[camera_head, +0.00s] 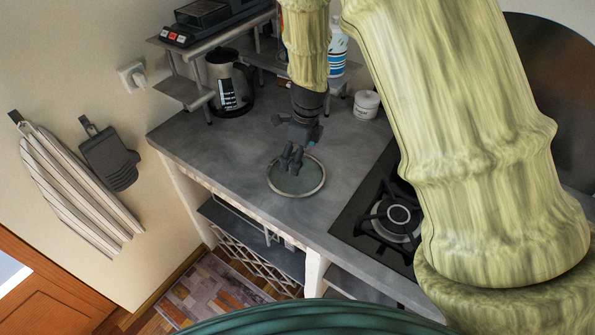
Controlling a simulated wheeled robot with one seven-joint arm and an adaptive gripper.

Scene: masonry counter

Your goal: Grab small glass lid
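The small glass lid (309,186) lies flat on the grey counter, left of the stove. It is round and greenish see-through with a pale rim. My gripper (293,163) is dark and points down over the lid's upper left part, hiding some of it. Its fingertips look to be at or just above the lid's middle, where a knob would be hidden. I cannot tell whether the fingers touch or hold anything.
A gas stove (397,214) lies to the right, partly behind my arm. A kettle (229,84) and a white jar (366,104) stand toward the back, near a raised shelf (184,90). The grey counter (215,150) is clear left of the lid.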

